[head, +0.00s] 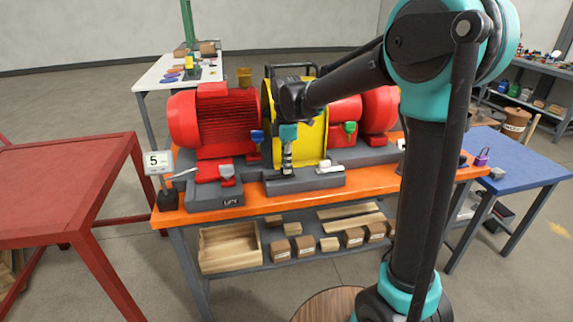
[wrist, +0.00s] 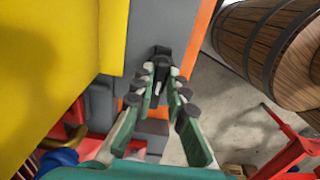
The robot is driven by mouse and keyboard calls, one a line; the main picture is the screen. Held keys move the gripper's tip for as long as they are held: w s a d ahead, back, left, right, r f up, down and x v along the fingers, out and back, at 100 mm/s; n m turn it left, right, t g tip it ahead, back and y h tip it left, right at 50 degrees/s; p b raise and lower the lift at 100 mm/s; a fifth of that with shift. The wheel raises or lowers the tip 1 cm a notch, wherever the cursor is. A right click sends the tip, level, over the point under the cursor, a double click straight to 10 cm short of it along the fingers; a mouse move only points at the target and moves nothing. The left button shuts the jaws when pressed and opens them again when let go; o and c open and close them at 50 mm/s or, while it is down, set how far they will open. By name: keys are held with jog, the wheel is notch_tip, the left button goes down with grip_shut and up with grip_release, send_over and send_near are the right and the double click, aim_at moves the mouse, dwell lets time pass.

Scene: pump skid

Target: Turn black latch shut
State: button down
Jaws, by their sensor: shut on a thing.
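The black latch (wrist: 161,58) shows in the wrist view as a dark piece on the grey base beside the yellow housing. My gripper (wrist: 161,88) has its fingertips closed around the near part of the latch. In the head view my gripper (head: 287,160) points down in front of the yellow housing (head: 313,140), just above the grey base (head: 305,182). There the latch is largely hidden by the fingers, so I cannot tell its angle.
A red motor (head: 198,125) stands left of the yellow housing. A blue handle (head: 257,136), a green handle (head: 350,128) and a white-tipped lever (head: 325,165) are close by. The orange bench (head: 350,187) has a numbered sign (head: 157,163) at its left end.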

jog(key=shift+m, duration=0.3)
jog(key=m, duration=0.8)
jog(key=shift+m, duration=0.4)
jog(key=m, duration=0.4)
jog(key=shift+m, duration=2.2)
jog(key=c, duration=1.5)
grip_release()
jog(key=shift+c, duration=0.2)
